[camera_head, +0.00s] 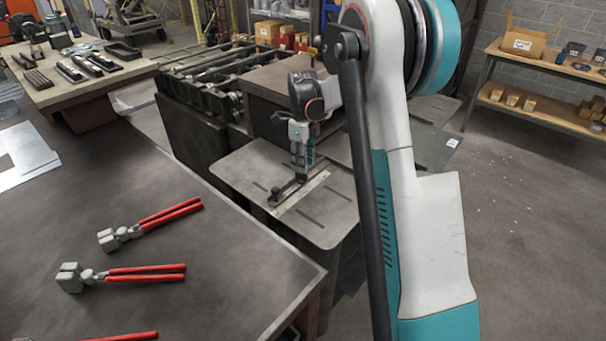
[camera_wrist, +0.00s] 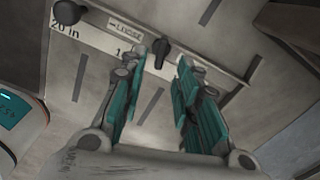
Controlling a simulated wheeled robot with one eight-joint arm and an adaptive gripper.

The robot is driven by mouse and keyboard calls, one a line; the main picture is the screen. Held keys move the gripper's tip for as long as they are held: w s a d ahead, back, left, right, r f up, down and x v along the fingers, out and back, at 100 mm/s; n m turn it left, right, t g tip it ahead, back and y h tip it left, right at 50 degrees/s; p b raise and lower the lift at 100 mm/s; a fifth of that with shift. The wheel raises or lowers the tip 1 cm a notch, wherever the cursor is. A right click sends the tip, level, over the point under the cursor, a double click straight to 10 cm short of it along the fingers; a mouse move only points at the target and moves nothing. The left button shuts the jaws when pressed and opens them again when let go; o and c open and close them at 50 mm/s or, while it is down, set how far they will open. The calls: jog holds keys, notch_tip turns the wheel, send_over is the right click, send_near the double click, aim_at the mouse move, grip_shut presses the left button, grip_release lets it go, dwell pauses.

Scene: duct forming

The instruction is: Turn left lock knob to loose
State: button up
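A dark lock knob (camera_wrist: 160,50) with a narrow handle stands on the pale scale strip in the wrist view, beside a label reading "LOOSE" (camera_wrist: 125,27). My gripper (camera_wrist: 162,63) is open, its teal fingers on either side of this knob in the picture; contact cannot be told. In the head view my gripper (camera_head: 301,176) points down at the grey machine table (camera_head: 240,168), just over the bar on it. A black round knob (camera_wrist: 68,12) shows at the upper left of the wrist view. Which knob is the left one is not marked.
The scale strip (camera_wrist: 90,40) carries "20 in". The table has dark slots. A bench (camera_head: 230,270) with several red-handled tools (camera_head: 150,273) stands at the left front. Dark machinery (camera_head: 205,95) stands behind the table.

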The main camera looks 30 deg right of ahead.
aim_at(303, 174)
jog(key=shift+f+b, duration=0.5)
jog(key=shift+f, duration=1.75)
grip_shut()
